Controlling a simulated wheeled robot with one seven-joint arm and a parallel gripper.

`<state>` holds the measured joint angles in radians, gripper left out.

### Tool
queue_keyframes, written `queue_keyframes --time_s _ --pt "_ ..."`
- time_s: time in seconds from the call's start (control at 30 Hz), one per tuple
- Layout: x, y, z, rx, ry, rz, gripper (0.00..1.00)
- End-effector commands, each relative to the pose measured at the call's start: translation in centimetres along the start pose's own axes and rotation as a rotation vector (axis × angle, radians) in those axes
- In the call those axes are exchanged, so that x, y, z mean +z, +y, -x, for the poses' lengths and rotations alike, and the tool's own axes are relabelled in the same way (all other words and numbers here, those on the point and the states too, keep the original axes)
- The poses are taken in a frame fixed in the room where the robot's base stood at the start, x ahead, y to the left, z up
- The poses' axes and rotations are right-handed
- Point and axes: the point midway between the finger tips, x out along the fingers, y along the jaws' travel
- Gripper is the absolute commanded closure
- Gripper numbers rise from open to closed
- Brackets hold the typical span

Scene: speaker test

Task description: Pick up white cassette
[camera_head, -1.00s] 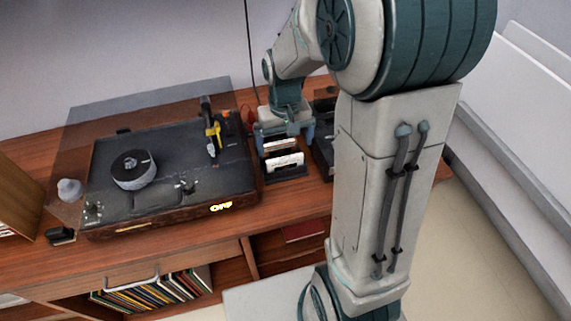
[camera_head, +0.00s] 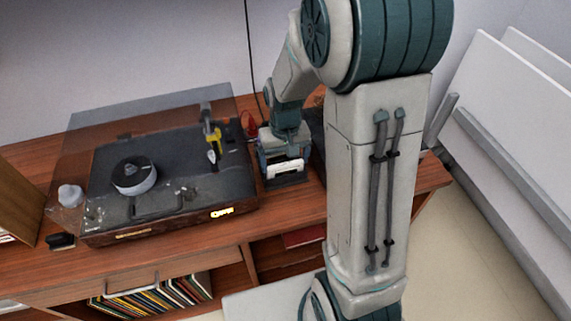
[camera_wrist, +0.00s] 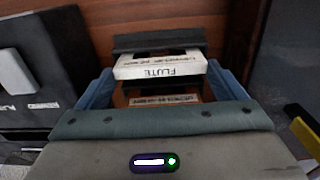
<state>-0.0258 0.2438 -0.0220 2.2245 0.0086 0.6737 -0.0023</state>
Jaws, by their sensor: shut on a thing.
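The white cassette (camera_head: 284,168) stands at the front of a small dark rack on the wooden cabinet. In the wrist view the white cassette (camera_wrist: 160,66) shows a label reading "FLUTE", upside down. My gripper (camera_head: 284,157) is lowered over the rack. In the wrist view the blue fingers of my gripper (camera_wrist: 160,76) lie at the two ends of the white cassette, shut on it. An orange-brown cassette (camera_wrist: 164,100) lies lower between the fingers and the palm, partly hidden. The exact finger contact is hard to see.
A turntable (camera_head: 120,220) with a raised clear lid (camera_head: 100,125) is left of the rack. A dark device (camera_wrist: 290,60) is close on the other side of the rack. The cabinet top (camera_head: 35,262) has free room at the front left. Records (camera_head: 165,290) fill a shelf below.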

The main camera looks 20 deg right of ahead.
Motion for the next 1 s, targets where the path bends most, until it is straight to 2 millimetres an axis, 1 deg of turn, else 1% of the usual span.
queue_keyframes --time_s 0.13,0.23,0.4,0.47,0.7,0.8,1.0 --pt "-0.1 0.0 0.6 0.000 0.003 0.000 0.32" --pt "-0.1 0.0 1.6 0.000 0.004 0.000 0.32" --pt "0.1 0.1 4.5 0.000 0.006 -0.001 0.32" --pt "1.1 0.6 4.8 0.000 0.005 -0.002 0.32" --pt "5.0 2.6 7.5 0.000 0.006 -0.002 0.32" --pt "6.5 3.2 8.3 0.000 0.005 -0.003 0.32" --pt "8.7 4.3 9.8 0.000 0.003 -0.002 0.32"
